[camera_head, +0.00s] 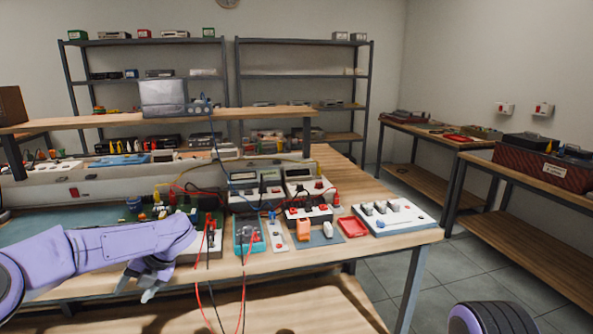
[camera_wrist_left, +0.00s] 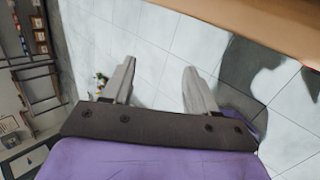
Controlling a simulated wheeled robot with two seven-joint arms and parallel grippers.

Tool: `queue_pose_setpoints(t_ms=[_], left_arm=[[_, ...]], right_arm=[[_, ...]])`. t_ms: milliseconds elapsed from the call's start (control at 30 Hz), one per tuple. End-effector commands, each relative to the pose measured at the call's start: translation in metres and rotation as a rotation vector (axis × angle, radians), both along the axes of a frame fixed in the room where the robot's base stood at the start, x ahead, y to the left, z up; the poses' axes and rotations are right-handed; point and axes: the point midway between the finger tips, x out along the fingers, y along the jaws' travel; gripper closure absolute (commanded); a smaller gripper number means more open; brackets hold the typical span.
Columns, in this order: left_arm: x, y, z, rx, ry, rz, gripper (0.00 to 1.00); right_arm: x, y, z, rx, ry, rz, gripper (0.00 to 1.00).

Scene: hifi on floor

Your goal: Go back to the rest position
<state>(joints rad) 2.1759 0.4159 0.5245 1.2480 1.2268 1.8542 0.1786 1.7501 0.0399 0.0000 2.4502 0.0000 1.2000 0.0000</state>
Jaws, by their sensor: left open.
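My left arm comes in from the left in the head view, in front of the workbench (camera_head: 300,262). Its gripper (camera_head: 140,288) hangs at the bench's front edge, fingers pointing down. In the left wrist view the two grey fingers (camera_wrist_left: 158,85) stand wide apart with nothing between them, over pale floor tiles (camera_wrist_left: 150,40). My right gripper is not in view. A dark ribbed round part at the bottom right of the head view looks like part of my right arm.
On the bench stand a teal multimeter (camera_head: 248,236), a red tray (camera_head: 352,227) and a white switch board (camera_head: 394,217). Red and black leads (camera_head: 243,290) hang over the front edge. Side tables (camera_head: 540,210) stand at the right. Open floor (camera_head: 440,280) lies between.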

Motion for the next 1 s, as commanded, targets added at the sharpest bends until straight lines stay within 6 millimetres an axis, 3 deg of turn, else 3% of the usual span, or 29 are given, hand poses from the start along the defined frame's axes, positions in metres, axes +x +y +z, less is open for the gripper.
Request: queue_pose_setpoints(t_ms=[33, 167, 267, 367, 400, 500, 600, 700, 800, 1000], left_arm=[[-0.007, -0.001, -0.024, 0.088, 0.072, -0.115, 0.42], [-0.029, -0.005, -0.089, 0.319, 0.293, -0.513, 0.42], [-0.067, -0.019, -0.153, 0.459, 0.53, -0.944, 0.42], [-0.13, -0.04, -0.214, 0.503, 0.771, -1.407, 0.42], [-0.16, -0.048, -0.234, 0.49, 0.855, -1.576, 0.42], [-0.238, -0.064, -0.267, 0.41, 1.022, -1.946, 0.42], [-0.307, -0.073, -0.279, 0.3, 1.13, -2.217, 0.42], [-0.353, -0.078, -0.281, 0.207, 1.184, -2.382, 0.42], [-0.374, -0.08, -0.28, 0.159, 1.203, -2.456, 0.42], [-0.376, -0.081, -0.28, 0.153, 1.203, -2.466, 0.42]], right_arm=[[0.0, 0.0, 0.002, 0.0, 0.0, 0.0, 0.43], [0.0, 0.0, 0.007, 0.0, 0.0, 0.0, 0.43], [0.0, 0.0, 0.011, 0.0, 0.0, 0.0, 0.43], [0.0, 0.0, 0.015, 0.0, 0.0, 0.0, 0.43], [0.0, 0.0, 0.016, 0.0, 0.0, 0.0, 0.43], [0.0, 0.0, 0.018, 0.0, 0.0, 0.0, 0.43], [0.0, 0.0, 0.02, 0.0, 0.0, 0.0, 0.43], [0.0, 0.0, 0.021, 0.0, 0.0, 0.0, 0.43], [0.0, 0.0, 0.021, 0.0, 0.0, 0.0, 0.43], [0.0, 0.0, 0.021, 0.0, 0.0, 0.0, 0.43]])
